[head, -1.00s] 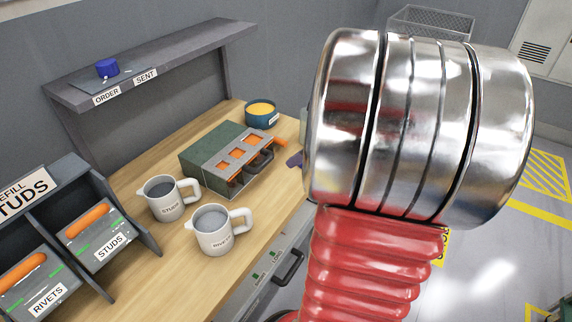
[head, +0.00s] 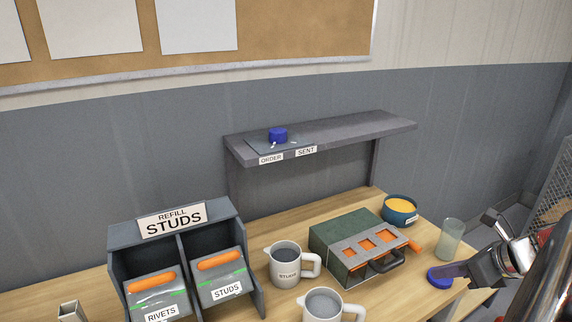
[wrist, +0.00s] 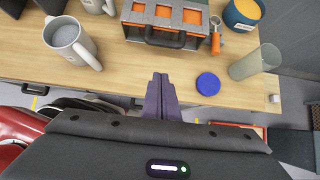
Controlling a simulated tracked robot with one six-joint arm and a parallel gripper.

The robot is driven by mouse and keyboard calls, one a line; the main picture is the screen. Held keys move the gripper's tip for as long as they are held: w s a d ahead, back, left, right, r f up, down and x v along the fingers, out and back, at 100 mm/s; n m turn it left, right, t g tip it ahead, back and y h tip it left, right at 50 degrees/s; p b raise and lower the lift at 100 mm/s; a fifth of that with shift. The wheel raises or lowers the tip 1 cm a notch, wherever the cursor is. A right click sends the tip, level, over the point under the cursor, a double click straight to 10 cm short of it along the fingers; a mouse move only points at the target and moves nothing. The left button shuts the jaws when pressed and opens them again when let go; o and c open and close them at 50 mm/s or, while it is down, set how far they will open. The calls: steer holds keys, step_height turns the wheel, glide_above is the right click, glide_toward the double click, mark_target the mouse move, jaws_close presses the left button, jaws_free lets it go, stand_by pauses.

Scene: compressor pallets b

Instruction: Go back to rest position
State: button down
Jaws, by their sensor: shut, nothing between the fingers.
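My gripper (wrist: 161,92) is shut and empty, its purple fingers together in the wrist view. In the head view my gripper (head: 450,270) is at the right, over the front edge of the workbench (head: 262,229). A blue lid (wrist: 208,84) lies on the bench just right of the fingers, apart from them in the wrist view. It also shows in the head view (head: 438,280), partly behind the gripper. Part of my arm shows at the lower right of the head view.
A green box with orange openings (head: 340,232), two mugs (head: 287,266) (head: 323,305), a glass (head: 451,239) and a blue bowl (head: 400,203) stand on the bench. A refill rack (head: 185,245) is at left.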

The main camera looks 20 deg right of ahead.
steer(key=w+a+r+n+g, duration=0.1)
steer(key=a+r+n+g, duration=0.15)
steer(key=a+n, duration=1.5)
steer(key=s+a+n+h, duration=0.1)
steer(key=s+a+n, duration=0.2)
steer(key=a+n, duration=0.4)
steer(key=s+a+n, duration=0.2)
steer(key=a+n, duration=0.5)
steer(key=n, duration=0.2)
steer(key=shift+s+a+r+h, duration=0.3)
steer(key=shift+s+a+h, duration=0.1)
steer(key=shift+t, duration=0.25)
